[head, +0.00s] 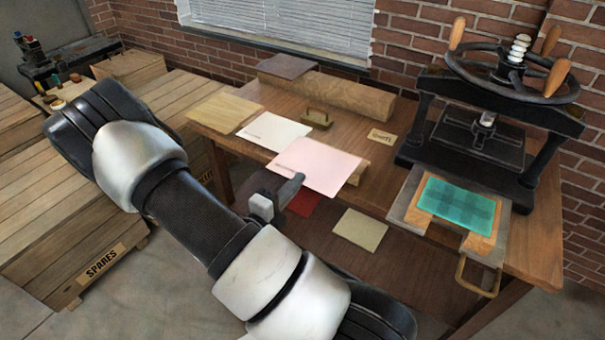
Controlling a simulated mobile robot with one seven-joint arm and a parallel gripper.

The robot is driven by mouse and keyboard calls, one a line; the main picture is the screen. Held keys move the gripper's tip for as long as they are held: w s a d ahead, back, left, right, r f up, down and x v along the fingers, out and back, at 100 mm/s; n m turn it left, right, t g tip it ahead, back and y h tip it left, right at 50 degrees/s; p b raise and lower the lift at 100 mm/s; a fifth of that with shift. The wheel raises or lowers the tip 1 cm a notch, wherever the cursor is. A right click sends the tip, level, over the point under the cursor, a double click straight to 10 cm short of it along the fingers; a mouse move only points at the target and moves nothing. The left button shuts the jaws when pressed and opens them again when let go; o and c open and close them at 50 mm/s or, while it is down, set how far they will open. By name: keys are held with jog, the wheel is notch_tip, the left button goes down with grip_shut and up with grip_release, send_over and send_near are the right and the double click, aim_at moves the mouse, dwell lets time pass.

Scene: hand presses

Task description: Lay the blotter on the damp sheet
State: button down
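A pale pink sheet (318,165), which looks like the blotter, lies flat near the table's front edge, its near side appearing to reach past it. My gripper (291,188) is at its near left edge; a dark grey finger overlaps the sheet's edge in the picture. My arm and the viewing angle hide the rest of the fingers, so I cannot tell whether they hold the sheet. A teal, faintly checked sheet (458,206) lies on a wooden board on the press bed (407,199) at the right. A white sheet (274,131) lies behind the pink one. I cannot tell which is damp.
The black hand press (480,155) stands over the back of its bed; a brass handle (478,277) projects at the front. A long wooden block (335,96), a brass-handled block (318,118) and a board (224,112) are on the table. Red and cream sheets (360,229) lie on a lower shelf.

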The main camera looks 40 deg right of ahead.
jog(key=p+v, duration=0.1)
jog(key=v, duration=0.8)
jog(key=shift+s+a, duration=0.2)
jog(key=shift+a, duration=0.15)
jog(key=w+a+r+n+t+y+p, duration=0.4)
jog(key=w+r+p, duration=0.1)
jog(key=r, duration=0.3)
jog(key=w+a+r+n+t+y+p, duration=0.3)
jog(key=w+a+r+t+p, duration=0.2)
jog(key=r, duration=0.4)
jog(key=w+p, duration=0.1)
jog(key=p, duration=0.1)
jog(key=shift+w+a+n+y+p, duration=0.25)
jog(key=shift+n+y+p, duration=0.1)
jog(key=shift+n+y, duration=0.05)
